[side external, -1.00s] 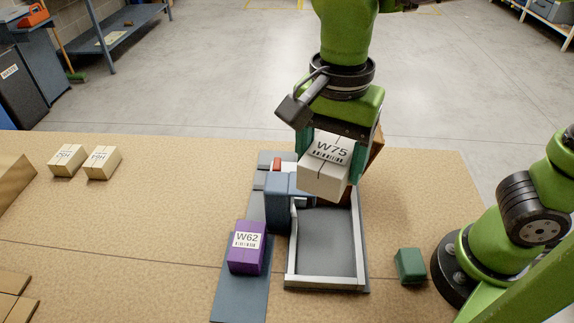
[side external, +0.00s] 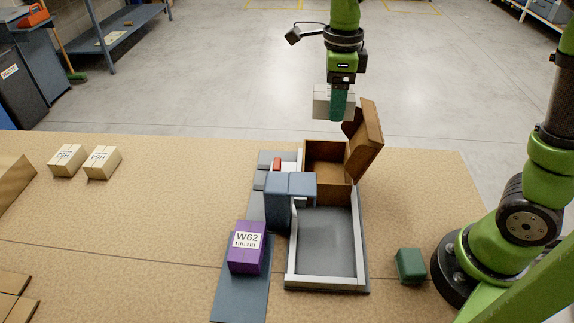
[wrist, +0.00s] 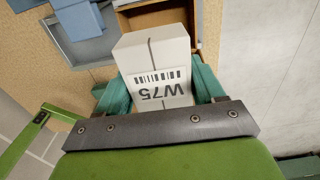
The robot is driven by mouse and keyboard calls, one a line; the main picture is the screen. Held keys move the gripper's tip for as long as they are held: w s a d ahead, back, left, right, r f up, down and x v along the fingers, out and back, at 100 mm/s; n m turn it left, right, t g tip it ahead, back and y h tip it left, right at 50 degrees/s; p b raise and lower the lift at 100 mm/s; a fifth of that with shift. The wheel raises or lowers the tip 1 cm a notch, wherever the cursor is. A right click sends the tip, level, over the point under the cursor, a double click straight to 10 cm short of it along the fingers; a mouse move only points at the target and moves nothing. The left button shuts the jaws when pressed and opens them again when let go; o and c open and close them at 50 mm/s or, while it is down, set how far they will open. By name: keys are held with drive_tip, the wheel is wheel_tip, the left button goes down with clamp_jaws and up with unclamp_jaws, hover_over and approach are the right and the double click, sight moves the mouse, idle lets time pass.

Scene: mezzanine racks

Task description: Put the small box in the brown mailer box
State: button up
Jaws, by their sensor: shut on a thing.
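The small white box labelled W75 (wrist: 157,62) is between the green fingers of my gripper (wrist: 160,88) in the wrist view. In the side view my gripper (side external: 338,108) is shut on the white box (side external: 322,103) and holds it up behind the open brown mailer box (side external: 325,170). The mailer's lid (side external: 366,140) stands open to the right. The mailer looks empty inside, though its front is partly hidden by a blue-grey block. In the wrist view the mailer (wrist: 150,17) shows just beyond the held box.
A grey tray (side external: 291,265) with a pale rim lies in front of the mailer, beside a blue-grey machine (side external: 290,195). A purple box labelled W62 (side external: 246,247) is on a dark strip. A green block (side external: 410,265) sits to the right. Two cream boxes (side external: 85,161) stand at left.

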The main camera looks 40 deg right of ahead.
sight(326, 180)
wheel_tip(326, 180, down, 19)
drive_tip(key=shift+f, duration=0.2)
idle(0.3)
drive_tip(key=o, duration=1.1)
drive_tip(key=shift+f, duration=0.1)
wheel_tip(326, 180, up, 12)
